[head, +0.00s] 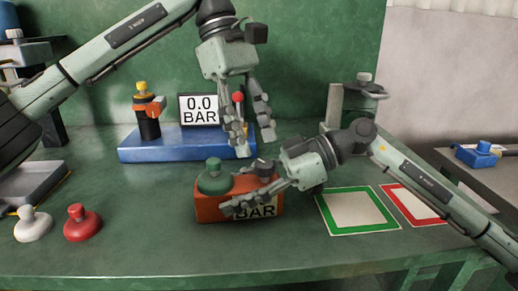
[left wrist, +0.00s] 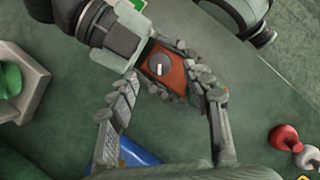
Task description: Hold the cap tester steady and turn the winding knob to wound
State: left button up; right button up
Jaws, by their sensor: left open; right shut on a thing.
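The cap tester is an orange box (head: 208,208) on the green bench, with a green cap (head: 214,178) on its top left and a label ending in "BAR" on its front, partly covered. My right gripper (head: 246,190) comes from the right and is shut on the box. A dark round knob (head: 264,168) is at its top right; the left wrist view shows a knob (left wrist: 158,64) with a pale pointer line on the orange box (left wrist: 172,79). My left gripper (head: 249,137) is open and empty above the box, fingers pointing down, apart from the knob.
A blue stand (head: 170,149) with a "0.0 BAR" display (head: 199,110) and a red-tipped lever (head: 238,98) stands behind. White (head: 32,225) and red (head: 82,224) caps sit at the left. Green-framed (head: 358,211) and red-framed (head: 412,204) squares lie at the right.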

aim_at(263, 163)
pick_arm(q)
jog(key=shift+v, duration=2.15)
jog(key=s+a+r+n+t+h, duration=0.1)
jog(key=s+a+r+n+t, duration=0.2)
jog(key=n, duration=0.7)
jog(key=shift+t, duration=0.4)
jog(key=x, duration=1.1)
jog(key=shift+s+d+f, duration=0.15)
jog(key=shift+s+d, duration=0.05)
jog(key=shift+d, duration=0.3)
grip_shut()
